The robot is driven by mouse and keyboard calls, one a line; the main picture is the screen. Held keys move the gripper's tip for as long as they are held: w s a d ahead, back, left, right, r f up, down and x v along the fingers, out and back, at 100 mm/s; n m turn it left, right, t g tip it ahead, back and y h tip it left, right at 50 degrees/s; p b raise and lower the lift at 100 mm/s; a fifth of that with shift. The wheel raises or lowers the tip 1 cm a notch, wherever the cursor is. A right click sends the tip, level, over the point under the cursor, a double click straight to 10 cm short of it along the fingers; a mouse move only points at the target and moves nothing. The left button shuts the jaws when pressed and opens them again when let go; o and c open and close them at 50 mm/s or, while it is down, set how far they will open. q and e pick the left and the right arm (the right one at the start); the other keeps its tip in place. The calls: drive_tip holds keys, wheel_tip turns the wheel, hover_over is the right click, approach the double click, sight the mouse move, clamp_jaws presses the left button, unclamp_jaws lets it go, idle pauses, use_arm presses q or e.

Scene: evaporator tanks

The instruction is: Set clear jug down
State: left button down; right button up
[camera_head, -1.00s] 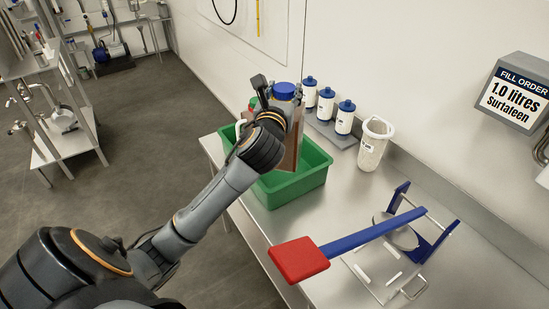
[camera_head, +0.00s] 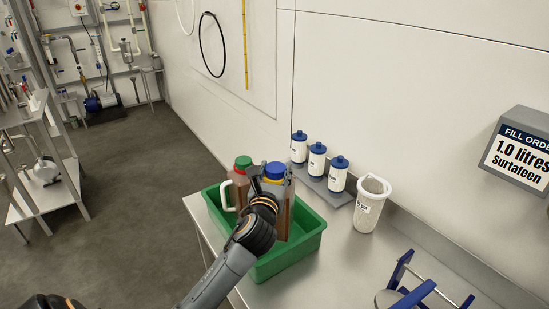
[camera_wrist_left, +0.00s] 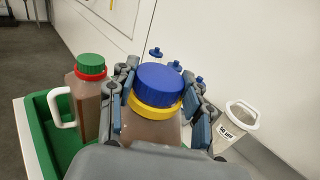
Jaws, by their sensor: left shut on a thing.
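A clear, whitish jug (camera_head: 371,206) with a handle and a dark label stands upright on the steel bench, right of the green tray (camera_head: 314,239). It also shows at the right of the left wrist view (camera_wrist_left: 237,122). My left gripper (camera_head: 268,184) is apart from this jug. It is shut on a brown container with a blue cap and yellow collar (camera_wrist_left: 160,84), which is upright in or just above the tray. Its base is hidden by the tray wall and my arm, so I cannot tell whether it rests. My right gripper is out of view.
A brown jug with a green cap (camera_head: 239,184) and white handle stands in the tray beside the held container. Several blue-capped white bottles (camera_head: 317,161) stand on a rack behind. A blue-framed device (camera_head: 400,272) is at front right. Bench between jug and device is clear.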

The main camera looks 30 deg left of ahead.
sight(275, 181)
use_arm(q)
wheel_tip(275, 181, down, 3)
drive_tip(key=shift+r, duration=0.1)
drive_tip(key=shift+f+b, duration=0.3)
wheel_tip(275, 181, down, 4)
drive_tip(key=shift+r+b, duration=0.2)
drive_tip(key=shift+b, duration=0.2)
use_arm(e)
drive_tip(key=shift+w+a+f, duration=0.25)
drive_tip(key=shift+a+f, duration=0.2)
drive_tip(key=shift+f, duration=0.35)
use_arm(q)
drive_tip(key=c, duration=0.8)
unclamp_jaws()
drive_tip(key=shift+f, duration=0.45)
drive_tip(key=shift+o, duration=1)
drive_tip(key=shift+s+d+r, duration=0.1)
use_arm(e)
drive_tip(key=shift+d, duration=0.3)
